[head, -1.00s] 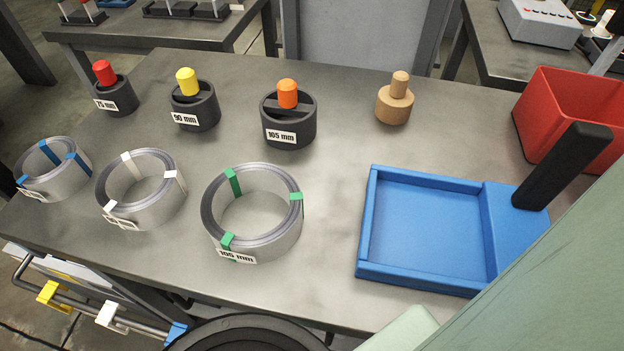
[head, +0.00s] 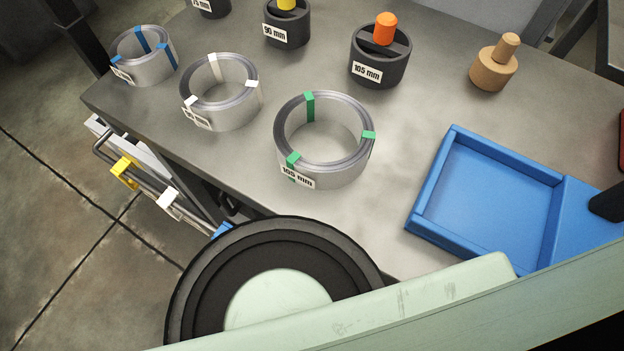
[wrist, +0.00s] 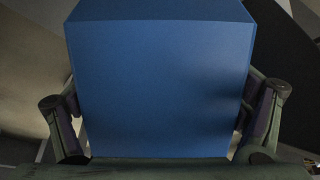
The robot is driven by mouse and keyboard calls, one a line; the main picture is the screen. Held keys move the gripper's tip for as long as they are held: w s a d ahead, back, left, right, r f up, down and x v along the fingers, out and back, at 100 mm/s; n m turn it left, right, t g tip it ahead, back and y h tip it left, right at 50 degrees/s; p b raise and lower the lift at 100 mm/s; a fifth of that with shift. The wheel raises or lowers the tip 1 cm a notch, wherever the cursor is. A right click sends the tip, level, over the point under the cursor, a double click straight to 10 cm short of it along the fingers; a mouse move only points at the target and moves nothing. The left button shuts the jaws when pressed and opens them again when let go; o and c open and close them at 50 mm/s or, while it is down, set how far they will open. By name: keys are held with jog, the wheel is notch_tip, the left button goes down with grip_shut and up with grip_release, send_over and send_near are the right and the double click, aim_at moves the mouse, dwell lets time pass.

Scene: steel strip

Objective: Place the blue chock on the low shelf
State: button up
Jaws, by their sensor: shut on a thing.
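A blue block, the blue chock (wrist: 160,75), fills the middle of the wrist view. My gripper (wrist: 162,122) is shut on it, with one finger against its left side and one against its right. The chock hides most of what lies beyond it. In the head view my arm covers the lower part of the picture, and my gripper does not show there. I cannot make out the low shelf for certain in either view.
The steel table (head: 240,165) carries silver rings, dark round holders, a wooden knob (head: 494,66) and a blue tray (head: 432,236). Left of its front edge is a rail with a yellow piece (head: 125,172), a white piece (head: 168,205) and a blue piece (head: 222,230). Open floor (head: 60,230) lies left.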

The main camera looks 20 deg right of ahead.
jog(key=shift+w+f, duration=0.1)
jog(key=shift+f, duration=0.1)
jog(key=o, duration=1.7)
jog(key=shift+f, duration=0.15)
jog(key=v, duration=1.1)
jog(key=shift+s+r, duration=0.35)
jog(key=shift+r, duration=0.25)
